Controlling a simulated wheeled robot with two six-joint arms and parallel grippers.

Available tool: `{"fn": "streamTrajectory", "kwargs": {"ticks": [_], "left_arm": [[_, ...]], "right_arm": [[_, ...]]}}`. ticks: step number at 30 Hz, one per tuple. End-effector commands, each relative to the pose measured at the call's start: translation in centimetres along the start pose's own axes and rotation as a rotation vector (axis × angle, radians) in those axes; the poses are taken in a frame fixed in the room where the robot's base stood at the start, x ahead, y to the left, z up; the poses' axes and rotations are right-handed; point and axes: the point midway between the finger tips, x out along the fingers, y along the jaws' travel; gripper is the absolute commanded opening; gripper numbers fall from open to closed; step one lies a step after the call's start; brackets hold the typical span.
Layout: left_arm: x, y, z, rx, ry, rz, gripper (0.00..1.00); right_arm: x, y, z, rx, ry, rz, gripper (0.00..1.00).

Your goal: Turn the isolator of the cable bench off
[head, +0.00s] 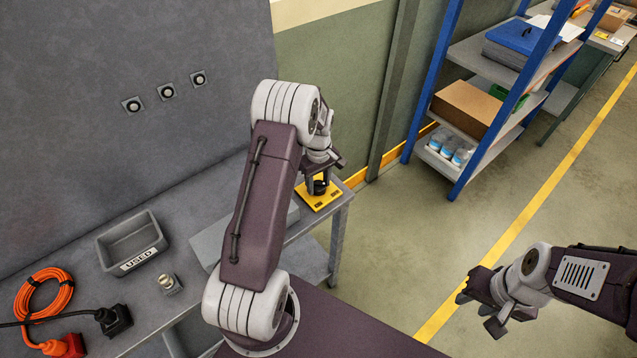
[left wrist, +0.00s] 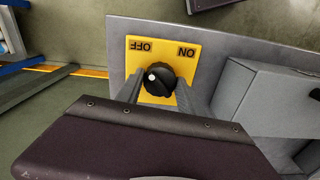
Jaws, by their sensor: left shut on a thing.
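The isolator is a black rotary knob (left wrist: 160,80) on a yellow plate (left wrist: 133,68) at the end of the grey bench (head: 212,195). In the left wrist view the plate reads upside down, with OFF at left and ON at right. A pale dot on the knob sits left of its middle, on the OFF side. My left gripper (left wrist: 157,88) is shut on the knob, one finger on each side. In the head view the plate (head: 330,192) shows below my left gripper (head: 319,182), which partly hides the knob. My right gripper (head: 483,305) is open and empty over the floor.
On the bench are a grey tray marked USED (head: 133,243), a small metal fitting (head: 169,284), an orange cable coil (head: 45,297) and black and red connectors. A grey box (left wrist: 255,100) lies beside the plate. A blue-framed shelf (head: 470,125) stands at right.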

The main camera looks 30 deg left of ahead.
Motion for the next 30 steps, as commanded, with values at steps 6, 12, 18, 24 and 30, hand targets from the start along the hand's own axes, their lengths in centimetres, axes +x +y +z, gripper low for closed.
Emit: {"fn": "streamTrajectory", "kwargs": {"ticks": [6,12,18,24,30], "left_arm": [[-0.1,0.1,-0.1,-0.002,0.004,0.004,0.66],[-0.1,0.1,-0.1,-0.001,0.002,0.002,0.66],[-1.6,0.1,-0.1,-0.001,0.005,0.005,0.66],[-6.2,0.1,-0.2,-0.001,0.006,0.007,0.66],[-8.8,0.1,-0.1,-0.001,0.003,0.004,0.66]], "right_arm": [[0.0,0.0,0.0,0.0,0.0,0.0,0.36],[0.0,0.0,0.0,0.0,0.0,0.0,0.36],[0.4,0.0,0.0,0.0,0.0,0.0,0.36],[0.9,0.0,0.1,0.0,0.0,0.0,0.36],[1.1,0.0,0.1,0.0,0.0,0.0,0.36]]}}
